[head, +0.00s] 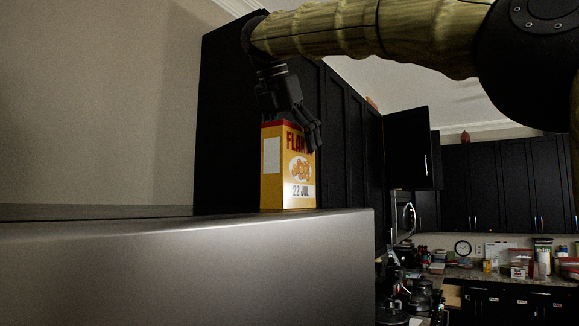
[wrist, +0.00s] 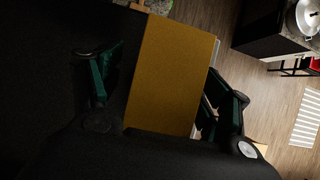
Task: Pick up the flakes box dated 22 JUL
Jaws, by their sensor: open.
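The yellow flakes box (head: 287,172) stands upright on top of a stainless-steel appliance (head: 190,265), near its right end. Its front reads "FLA…" in red at the top, partly hidden by a finger, and "22 JUL" near the bottom. My gripper (head: 297,135) comes down over the top of the box in the head view, with a finger in front of its upper right. In the wrist view the box (wrist: 168,75) lies between the two open fingers. Its plain yellow face fills the gap, close to the right finger. I cannot tell whether either finger touches it.
Tall dark cabinets (head: 345,150) rise behind the box, and a cabinet door (head: 407,148) stands out to the right. The appliance top is clear to the left of the box. A cluttered counter (head: 470,272) is far off at lower right.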

